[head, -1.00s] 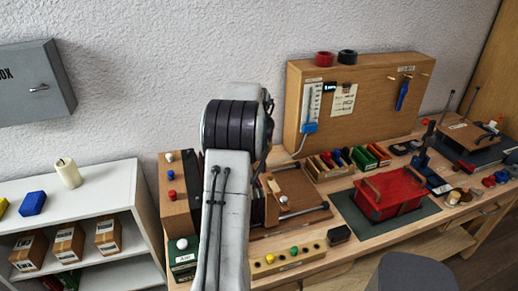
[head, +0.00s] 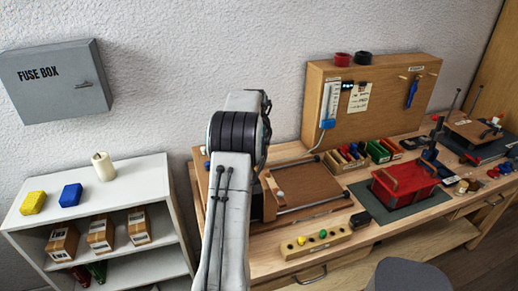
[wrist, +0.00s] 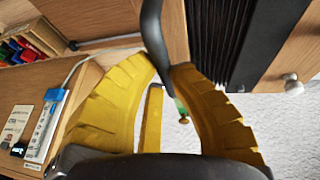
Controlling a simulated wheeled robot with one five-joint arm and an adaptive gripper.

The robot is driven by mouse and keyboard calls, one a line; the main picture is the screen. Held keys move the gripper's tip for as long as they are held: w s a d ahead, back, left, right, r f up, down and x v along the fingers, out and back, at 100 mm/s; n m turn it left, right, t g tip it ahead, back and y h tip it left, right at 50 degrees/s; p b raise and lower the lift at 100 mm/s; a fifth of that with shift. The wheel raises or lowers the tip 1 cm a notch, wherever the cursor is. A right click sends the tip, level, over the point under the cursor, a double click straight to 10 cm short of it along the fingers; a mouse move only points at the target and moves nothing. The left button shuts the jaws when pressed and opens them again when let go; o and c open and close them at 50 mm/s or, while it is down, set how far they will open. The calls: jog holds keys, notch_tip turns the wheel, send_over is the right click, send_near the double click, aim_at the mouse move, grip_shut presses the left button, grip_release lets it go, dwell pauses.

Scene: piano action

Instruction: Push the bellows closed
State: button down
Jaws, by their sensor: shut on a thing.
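The bellows (wrist: 243,40) shows in the wrist view as black pleats at the upper right, between a wooden board (wrist: 174,32) and a wooden block at the far right. In the head view my arm hides most of it; an upright wooden board (head: 269,194) shows just right of the arm. My gripper (wrist: 167,73) has two yellow fingers, their tips close together around a dark curved bar (wrist: 152,28) in front of the board. The bar looks like a handle. The gripper is hidden behind my arm in the head view.
Right of the arm on the bench are a rail (head: 313,208), a strip with coloured knobs (head: 317,241) and a red box (head: 404,184). A wooden panel (head: 390,108) stands behind. At left are a white shelf (head: 130,178) and a grey fuse box (head: 52,82).

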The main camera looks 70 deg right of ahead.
jog(key=shift+w+a+f, duration=0.15)
jog(key=shift+w, duration=0.05)
jog(key=c, duration=1)
grip_release()
jog(key=shift+w, duration=0.15)
jog(key=shift+c, duration=0.2)
jog(key=shift+r, duration=0.25)
jog(key=v, duration=1.1)
jog(key=shift+a+r, duration=0.15)
jog(key=shift+a, duration=0.05)
